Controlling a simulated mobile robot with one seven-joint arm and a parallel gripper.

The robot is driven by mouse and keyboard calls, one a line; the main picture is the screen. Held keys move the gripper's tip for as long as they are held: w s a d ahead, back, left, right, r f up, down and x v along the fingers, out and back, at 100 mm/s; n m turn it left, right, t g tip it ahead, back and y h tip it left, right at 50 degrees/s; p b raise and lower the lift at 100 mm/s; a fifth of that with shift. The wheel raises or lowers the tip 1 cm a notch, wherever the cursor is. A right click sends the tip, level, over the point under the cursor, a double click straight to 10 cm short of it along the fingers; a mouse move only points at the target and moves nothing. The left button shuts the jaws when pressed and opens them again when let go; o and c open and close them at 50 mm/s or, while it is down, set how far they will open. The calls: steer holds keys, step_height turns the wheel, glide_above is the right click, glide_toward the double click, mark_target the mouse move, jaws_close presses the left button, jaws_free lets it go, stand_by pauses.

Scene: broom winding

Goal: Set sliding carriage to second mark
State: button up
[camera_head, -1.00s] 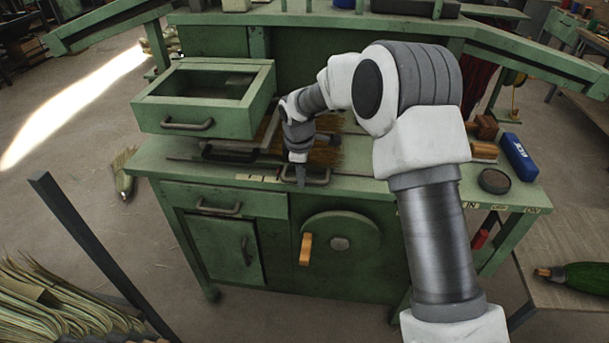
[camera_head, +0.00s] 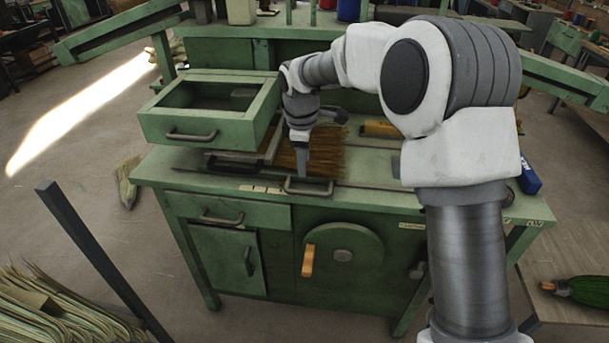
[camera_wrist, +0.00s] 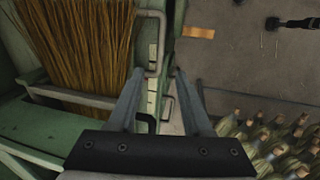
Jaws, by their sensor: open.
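The carriage's dark metal handle (camera_head: 308,188) stands at the bench's front edge, in front of the straw bristles (camera_head: 325,155). In the wrist view the handle (camera_wrist: 161,42) lies beyond my fingertips, beside the bristles (camera_wrist: 80,40). Pale mark labels (camera_head: 262,189) run along the front edge left of the handle and also show in the wrist view (camera_wrist: 152,80). My gripper (camera_head: 303,174) points down just behind and above the handle. In the wrist view my gripper (camera_wrist: 165,72) is open, with nothing between its fingers. I cannot tell whether a finger touches the handle. My arm hides the bench's right part.
A green open-topped box (camera_head: 205,115) with a handle stands left of my gripper. A wheel with a wooden handle (camera_head: 308,260) is on the bench front below. A dark post (camera_head: 90,245) and broom heads (camera_head: 50,305) are at the lower left.

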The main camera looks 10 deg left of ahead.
step_height(320, 180, up, 7)
steer(key=s, duration=0.1)
steer(key=shift+f, duration=0.2)
steer(key=shift+s, duration=0.1)
steer(key=s+d+r+m+t, duration=0.2)
steer(key=s+d+r+m, duration=0.7)
steer(key=s+d, duration=0.5)
steer(key=s+d+f+m, duration=0.1)
steer(key=s+d+m, duration=0.2)
steer(key=s, duration=0.5)
steer(key=s+d+f+m+t, duration=0.1)
steer(key=s+d+m, duration=0.3)
steer(key=s, duration=0.4)
steer(key=shift+s+d+f+m+p, duration=0.15)
steer(key=shift+s+d+m+p, duration=0.2)
steer(key=shift+m, duration=0.35)
